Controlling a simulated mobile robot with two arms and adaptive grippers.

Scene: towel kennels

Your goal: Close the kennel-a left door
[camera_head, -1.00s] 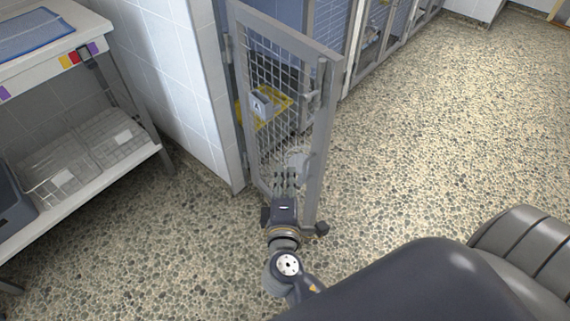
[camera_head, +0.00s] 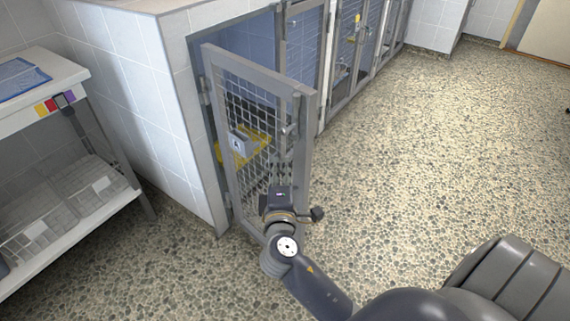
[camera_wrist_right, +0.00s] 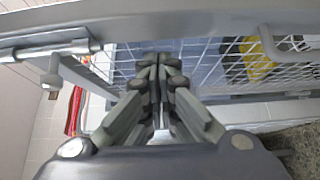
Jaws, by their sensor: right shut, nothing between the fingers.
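The kennel-a left door (camera_head: 308,130) is a grey metal frame with wire mesh and a small plate marked A (camera_head: 240,143). In the head view it stands ajar, hinged on its left side at the tiled wall. A latch (camera_head: 289,131) sits near its free edge. My right gripper (camera_head: 280,178) is shut and empty, against or just in front of the lower mesh near the free edge; I cannot tell if it touches. In the right wrist view the closed fingers (camera_wrist_right: 157,75) point at the mesh beneath a door bar (camera_wrist_right: 190,22). My left gripper is not in view.
Yellow things (camera_head: 243,145) lie inside the kennel behind the door. More mesh kennel doors (camera_head: 345,50) continue along the wall. A white shelf unit (camera_head: 90,215) with wire baskets stands at left. The speckled floor (camera_head: 430,150) at right is clear.

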